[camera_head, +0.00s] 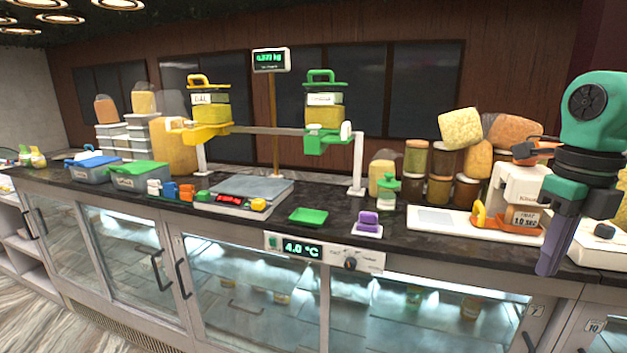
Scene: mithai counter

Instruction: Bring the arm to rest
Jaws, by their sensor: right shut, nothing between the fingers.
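My right gripper (550,262) hangs at the right of the head view, below a green wrist with black rings. Its dark fingers point down and are shut with nothing between them. It is in front of the counter's front edge, over the right end of the glass-fronted case. It hides part of the counter and of the white machine behind it. My left gripper is not in view.
The dark counter (335,212) carries a scale (236,195), a green tray (308,215), a purple block (368,221), lidded boxes (138,176), jars (440,158) and a white sealing machine (512,188). A hanging-pan stand (358,165) rises at the middle. Door handles (183,279) stick out in front.

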